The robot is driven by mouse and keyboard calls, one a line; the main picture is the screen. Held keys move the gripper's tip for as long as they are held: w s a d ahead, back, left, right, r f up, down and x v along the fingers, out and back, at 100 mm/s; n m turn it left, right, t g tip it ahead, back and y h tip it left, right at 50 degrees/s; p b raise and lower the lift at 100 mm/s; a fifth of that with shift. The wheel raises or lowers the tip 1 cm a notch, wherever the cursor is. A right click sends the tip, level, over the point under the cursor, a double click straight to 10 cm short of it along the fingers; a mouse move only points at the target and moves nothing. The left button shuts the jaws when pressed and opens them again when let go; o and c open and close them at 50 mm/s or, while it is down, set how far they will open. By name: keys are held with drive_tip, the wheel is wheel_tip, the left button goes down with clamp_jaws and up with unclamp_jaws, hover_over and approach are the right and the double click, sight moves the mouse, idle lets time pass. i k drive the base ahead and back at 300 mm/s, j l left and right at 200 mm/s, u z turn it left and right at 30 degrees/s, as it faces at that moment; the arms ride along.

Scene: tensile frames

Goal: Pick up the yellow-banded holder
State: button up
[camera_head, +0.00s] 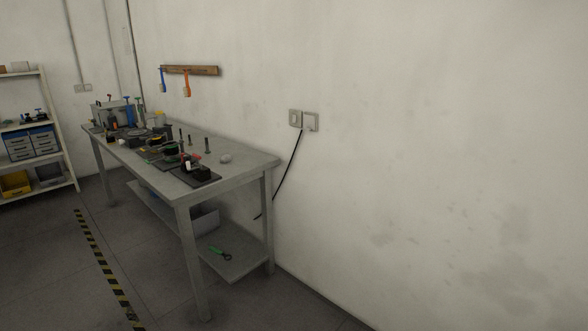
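A small dark item with a yellow band, which looks like the yellow-banded holder (153,148), sits on the grey workbench (240,158) among other dark parts. It is far away and small, so its exact shape is hard to tell. Next to it are a dark item with green (171,154) and a dark item with red (194,160) nearer the bench's front end. My gripper is not in view.
A wooden rack (200,70) with brushes hangs on the wall above the bench. A shelf unit (72,165) with bins stands at the left. A black cable (289,172) hangs from the wall sockets (302,120). Floor left of the bench is open beside a striped line (100,262).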

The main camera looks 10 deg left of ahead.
sight(110, 138)
drive_tip(key=i+u, duration=0.3)
drive_tip(key=i, duration=0.3)
drive_tip(key=i+l+u, duration=0.3)
drive_tip(key=i, duration=0.25)
drive_tip(key=i+j+u, duration=0.25)
drive_tip(key=i+u, duration=0.6)
drive_tip(key=i, duration=0.2)
drive_tip(key=i+u, duration=0.4)
drive_tip(key=i, duration=0.15)
drive_tip(key=i+u, duration=0.15)
drive_tip(key=i, duration=0.5)
drive_tip(key=i+l+u, duration=0.2)
drive_tip(key=i, duration=0.45)
drive_tip(key=i+u, duration=0.15)
drive_tip(key=i, duration=0.5)
drive_tip(key=i+z, duration=0.15)
drive_tip(key=i, duration=0.4)
drive_tip(key=i+j+z, duration=0.15)
drive_tip(key=i, duration=0.35)
drive_tip(key=i+j+z, duration=0.15)
drive_tip(key=i, duration=0.4)
